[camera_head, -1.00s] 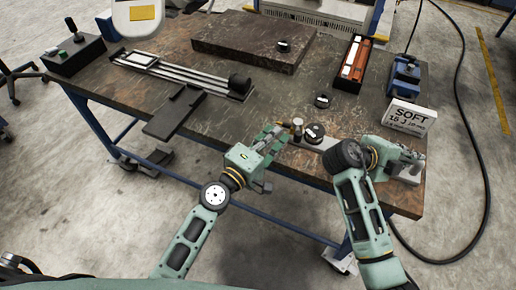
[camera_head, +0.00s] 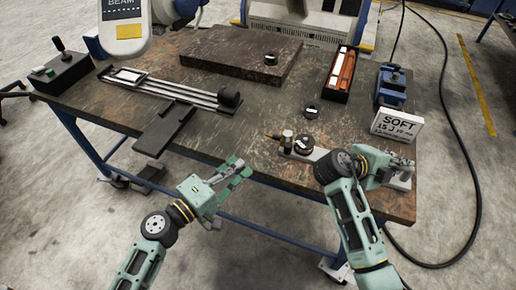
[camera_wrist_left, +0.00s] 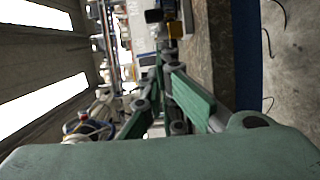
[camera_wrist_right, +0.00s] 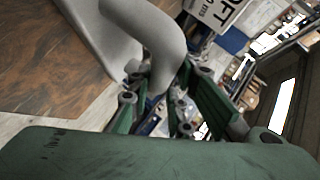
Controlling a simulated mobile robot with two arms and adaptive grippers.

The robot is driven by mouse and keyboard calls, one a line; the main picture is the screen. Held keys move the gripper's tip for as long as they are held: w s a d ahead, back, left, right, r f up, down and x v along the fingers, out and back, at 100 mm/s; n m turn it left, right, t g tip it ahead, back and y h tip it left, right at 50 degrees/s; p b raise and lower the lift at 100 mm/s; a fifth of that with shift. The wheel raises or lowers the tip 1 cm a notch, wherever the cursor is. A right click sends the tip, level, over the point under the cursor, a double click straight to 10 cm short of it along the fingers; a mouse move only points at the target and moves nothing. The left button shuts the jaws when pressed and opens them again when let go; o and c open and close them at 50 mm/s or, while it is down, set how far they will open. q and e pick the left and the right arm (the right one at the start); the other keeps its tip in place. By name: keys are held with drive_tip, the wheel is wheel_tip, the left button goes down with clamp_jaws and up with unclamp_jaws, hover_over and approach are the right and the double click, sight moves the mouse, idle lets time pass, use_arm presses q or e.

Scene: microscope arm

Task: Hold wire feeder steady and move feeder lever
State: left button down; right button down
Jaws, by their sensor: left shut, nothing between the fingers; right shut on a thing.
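My right gripper (camera_head: 400,168) is shut on the feeder's grey right end, which shows as a curved part (camera_wrist_right: 160,45) in the right wrist view. My right wrist hides part of the feeder's middle. My left gripper (camera_head: 238,170) is shut and empty, in front of the table's near edge, apart from the lever and to its lower left.
A white sign (camera_head: 398,125) stands behind the right gripper. A blue device (camera_head: 393,86), a black tray with red bars (camera_head: 341,75), a dark slab (camera_head: 240,57) and a rail fixture (camera_head: 175,88) lie further back.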

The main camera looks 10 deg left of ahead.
sight(288, 141)
use_arm(q)
drive_tip(key=w+a+r+m+g+h, duration=0.1)
drive_tip(key=w+a+m+g+h, duration=0.2)
drive_tip(key=w+a+g+h, duration=0.15)
drive_tip(key=shift+t+y, duration=0.35)
drive_tip(key=shift+t, duration=0.1)
drive_tip(key=x, duration=1)
drive_tip(key=shift+s+d+r, duration=0.15)
drive_tip(key=shift+s, duration=0.1)
drive_tip(key=shift+s+d, duration=0.15)
drive_tip(key=shift+d, duration=0.45)
drive_tip(key=shift+s+d, duration=0.2)
drive_tip(key=shift+d, duration=0.95)
drive_tip(key=shift+s+d, duration=0.5)
drive_tip(key=shift+d, duration=0.35)
drive_tip(key=shift+a, duration=0.15)
